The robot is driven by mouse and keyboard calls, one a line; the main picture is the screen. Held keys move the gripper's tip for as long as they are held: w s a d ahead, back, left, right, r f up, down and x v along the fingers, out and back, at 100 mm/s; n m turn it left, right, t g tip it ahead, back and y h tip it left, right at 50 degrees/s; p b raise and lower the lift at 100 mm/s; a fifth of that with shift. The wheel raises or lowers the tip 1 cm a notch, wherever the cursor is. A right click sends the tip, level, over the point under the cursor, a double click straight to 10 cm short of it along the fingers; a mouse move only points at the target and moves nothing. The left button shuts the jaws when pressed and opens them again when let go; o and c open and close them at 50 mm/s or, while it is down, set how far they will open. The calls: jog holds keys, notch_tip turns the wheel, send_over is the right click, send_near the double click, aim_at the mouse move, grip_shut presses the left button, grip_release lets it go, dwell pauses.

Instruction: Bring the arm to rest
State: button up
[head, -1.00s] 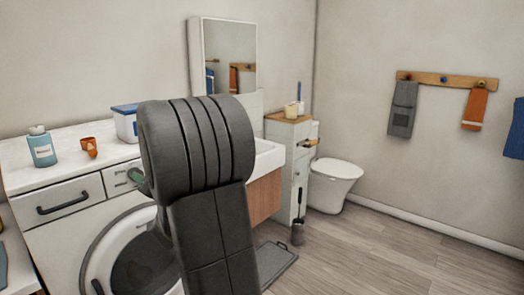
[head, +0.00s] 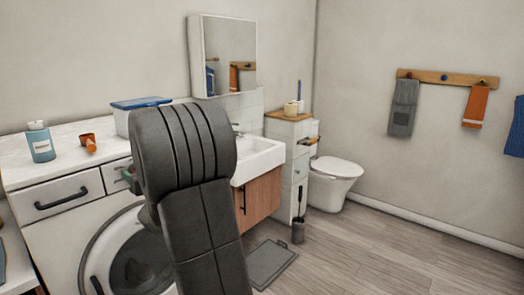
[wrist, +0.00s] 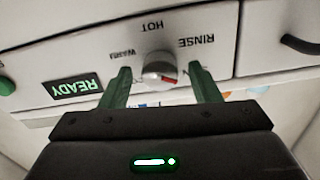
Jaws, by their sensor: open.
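My gripper (wrist: 161,86) shows in the wrist view with its two green fingers apart and nothing held between them. A round grey dial (wrist: 159,66) with a red mark appears between the fingers in the picture, on a white panel lettered HOT, WARM and RINSE. I cannot tell whether the fingers touch it. A lit READY display (wrist: 85,86) is left of the dial. In the head view my bent arm (head: 205,215) stands before the washing machine (head: 70,245) and hides most of the gripper and part of the control panel.
On the white counter stand a blue bottle (head: 40,143), an orange cup (head: 88,141) and a blue-lidded box (head: 122,122). A sink (head: 262,155) is right of my arm. The floor at right is clear.

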jog(key=s+d+n+b, duration=0.1)
jog(key=s+d+n, duration=0.3)
jog(key=s+d, duration=0.3)
jog(key=shift+d+n+b, duration=0.3)
jog(key=shift+d+n, duration=0.1)
jog(key=shift+d, duration=0.1)
jog(key=shift+w+d, duration=0.1)
dwell(0.4)
